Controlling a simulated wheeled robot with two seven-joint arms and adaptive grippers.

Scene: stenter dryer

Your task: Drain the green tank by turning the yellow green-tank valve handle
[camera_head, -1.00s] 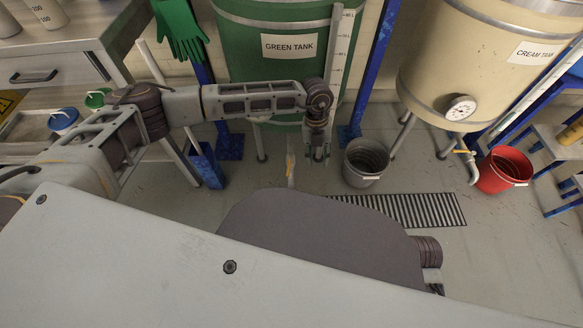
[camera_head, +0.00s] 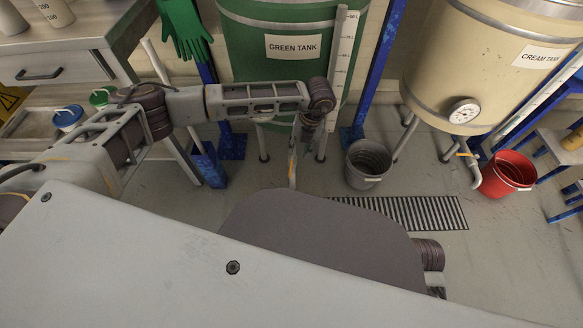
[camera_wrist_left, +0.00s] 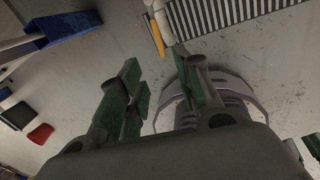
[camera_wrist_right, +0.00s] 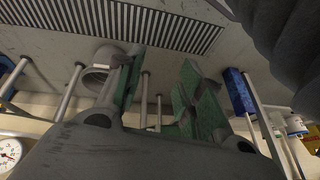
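The green tank (camera_head: 282,80) stands at the back middle, with a white label reading GREEN TANK. Its yellow valve handle (camera_head: 292,166) shows on a pale pipe below the tank, hanging roughly upright. The handle also shows in the left wrist view (camera_wrist_left: 157,36), beyond the fingertips and apart from them. My left gripper (camera_head: 304,138) is under the tank, close to the handle at its upper right. Its fingers (camera_wrist_left: 158,75) are open and empty in the left wrist view. My right gripper (camera_wrist_right: 156,75) is open and empty; in the head view it is mostly hidden behind my body.
A grey bucket (camera_head: 367,165) stands right of the handle, near a floor grate (camera_head: 410,212). The cream tank (camera_head: 478,65) has its own yellow handle (camera_head: 468,153) and a red bucket (camera_head: 506,175). Blue posts (camera_head: 207,165) and a bench (camera_head: 60,65) stand left.

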